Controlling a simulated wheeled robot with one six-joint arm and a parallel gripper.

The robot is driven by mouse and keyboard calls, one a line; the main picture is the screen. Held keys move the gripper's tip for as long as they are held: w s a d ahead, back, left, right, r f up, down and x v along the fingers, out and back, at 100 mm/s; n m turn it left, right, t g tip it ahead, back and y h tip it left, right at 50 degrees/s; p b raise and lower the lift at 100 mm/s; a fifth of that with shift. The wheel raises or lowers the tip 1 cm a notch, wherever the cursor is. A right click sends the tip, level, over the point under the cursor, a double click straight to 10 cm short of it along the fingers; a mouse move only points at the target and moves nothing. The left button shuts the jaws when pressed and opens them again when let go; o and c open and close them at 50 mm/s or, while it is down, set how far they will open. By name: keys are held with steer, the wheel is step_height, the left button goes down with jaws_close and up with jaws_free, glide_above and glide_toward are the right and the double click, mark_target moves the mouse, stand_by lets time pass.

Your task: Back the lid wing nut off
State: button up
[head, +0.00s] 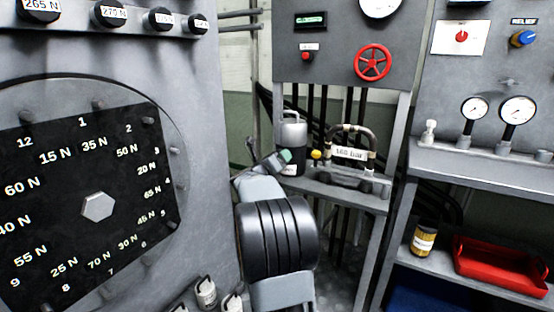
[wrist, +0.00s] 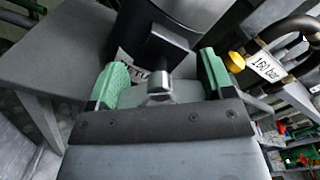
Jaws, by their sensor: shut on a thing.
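A dark canister (head: 291,133) with a grey upper part and a label stands on the grey shelf in the head view. In the wrist view the canister (wrist: 190,15) fills the top middle. A dark block-shaped piece with a short metal stem, which I take for the wing nut (wrist: 160,48), shows in front of it. My gripper (wrist: 163,70) has its green fingers on either side of this piece and is shut on it; the contact itself is not clear. In the head view my gripper (head: 283,158) is at the canister's lower front, and the wing nut is hidden.
A dark-handled item labelled 160 bar (head: 350,153) and a yellow knob (head: 316,155) are close on the right of the canister. A red handwheel (head: 372,62) is above. A large numbered panel (head: 85,180) stands at left. A red tray (head: 500,265) lies at lower right.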

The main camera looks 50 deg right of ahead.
steer(key=n+p, duration=0.2)
steer(key=n, duration=0.1)
steer(key=shift+r+n, duration=0.15)
steer(key=shift+n, duration=0.25)
steer(key=n+p, duration=0.2)
steer(key=n, duration=0.1)
steer(key=shift+n, duration=0.3)
steer(key=n+p, duration=0.2)
steer(key=n, duration=0.1)
steer(key=shift+n+p, duration=0.3)
steer(key=shift+n, duration=0.1)
steer(key=n+p, duration=0.2)
steer(key=n, duration=0.1)
steer(key=shift+r+n+p, duration=0.1)
steer(key=shift+n+p, duration=0.2)
steer(key=n+p, duration=0.4)
steer(key=n, duration=0.1)
steer(key=n+p, duration=0.3)
steer(key=n, duration=0.2)
steer(key=shift+n, duration=0.4)
steer(key=shift+f+p, duration=0.2)
steer(key=shift+p, duration=0.15)
